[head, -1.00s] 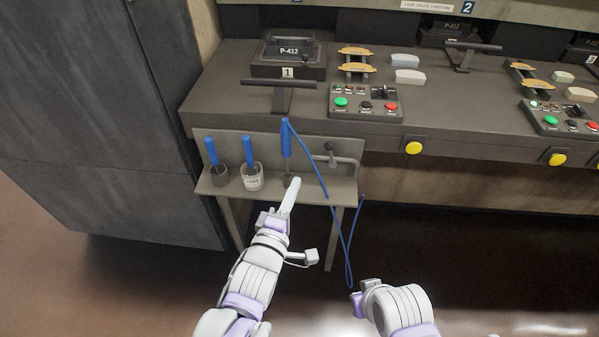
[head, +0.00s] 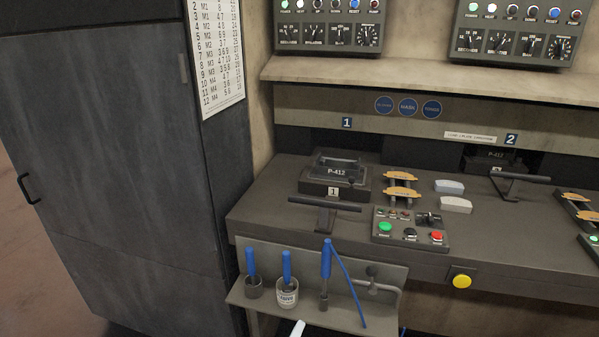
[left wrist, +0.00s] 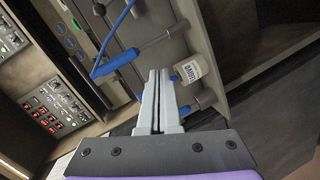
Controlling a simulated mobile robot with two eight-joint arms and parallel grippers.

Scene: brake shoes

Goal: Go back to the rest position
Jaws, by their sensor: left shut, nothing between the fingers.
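My left gripper (left wrist: 157,100) is shut and empty in the left wrist view, its two pale fingers pressed together. In the head view only the tip of my left gripper (head: 297,328) shows at the bottom edge, below the tool shelf (head: 335,318). In the left wrist view the fingers overlap part of the shelf scene, in front of a white labelled cup (left wrist: 190,69). A blue-handled tool on a cord (left wrist: 118,68) lies left of the fingers in that picture. My right gripper is not in view.
The shelf holds two cups with blue-handled tools, the white cup (head: 287,294) among them, and a corded blue tool (head: 326,262). The workbench (head: 255,212) carries press P-412 (head: 337,172), brake shoes (head: 401,193) and a control panel (head: 411,226). A dark cabinet (head: 110,160) stands at left.

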